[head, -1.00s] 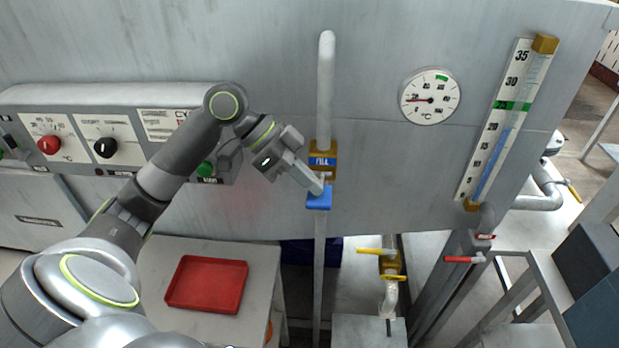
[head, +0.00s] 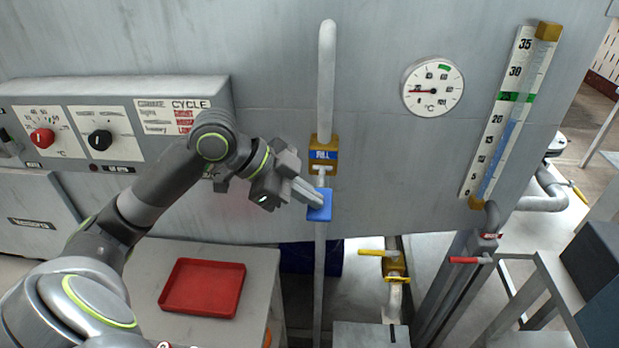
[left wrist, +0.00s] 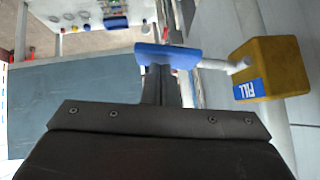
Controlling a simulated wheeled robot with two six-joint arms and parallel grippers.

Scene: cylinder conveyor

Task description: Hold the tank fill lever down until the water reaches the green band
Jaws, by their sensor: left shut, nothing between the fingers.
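The fill lever has a blue paddle (head: 319,206) on a short pale arm below the brass valve body with the blue FILL label (head: 323,155). My left gripper (head: 317,200) is shut and empty, its fingertips against the paddle from above. The lever tilts downward. In the left wrist view the paddle (left wrist: 168,55) lies across the fingertips, with the valve body (left wrist: 285,68) at its right. The level gauge (head: 507,115) has a blue water column whose top looks close below the green band (head: 517,97); the exact gap is hard to read. My right gripper is not in view.
A round thermometer (head: 432,88) is on the tank wall. A control panel (head: 120,125) with red and black knobs is at the left. A red tray (head: 202,287) lies on a bench below. Yellow-handled (head: 378,252) and red-handled (head: 464,260) valves are low at the right.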

